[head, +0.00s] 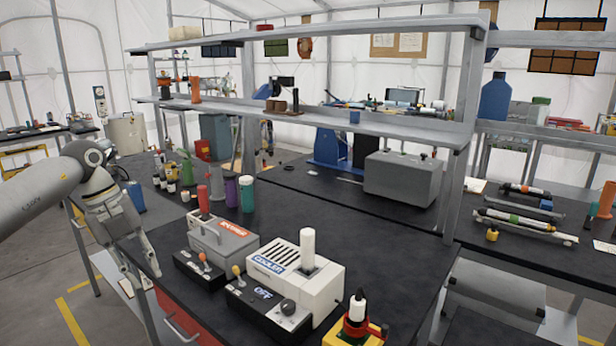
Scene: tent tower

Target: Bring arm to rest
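My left arm comes in from the left edge. Its gripper (141,272) points down beside the near left edge of the black workbench (200,320). The fingertips look apart, with nothing seen between them. The gripper is left of the black switch box (198,268) and the grey box with a red label (222,240), and does not appear to hold either. My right arm and gripper are out of view.
A white cooler box (325,285) with a white cylinder, a control box marked OFF (268,307) and a yellow-and-red device (355,325) crowd the bench front. Bottles and cups, including a green cup (246,195), stand behind. A metal shelf (330,118) spans above. Floor lies open at left.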

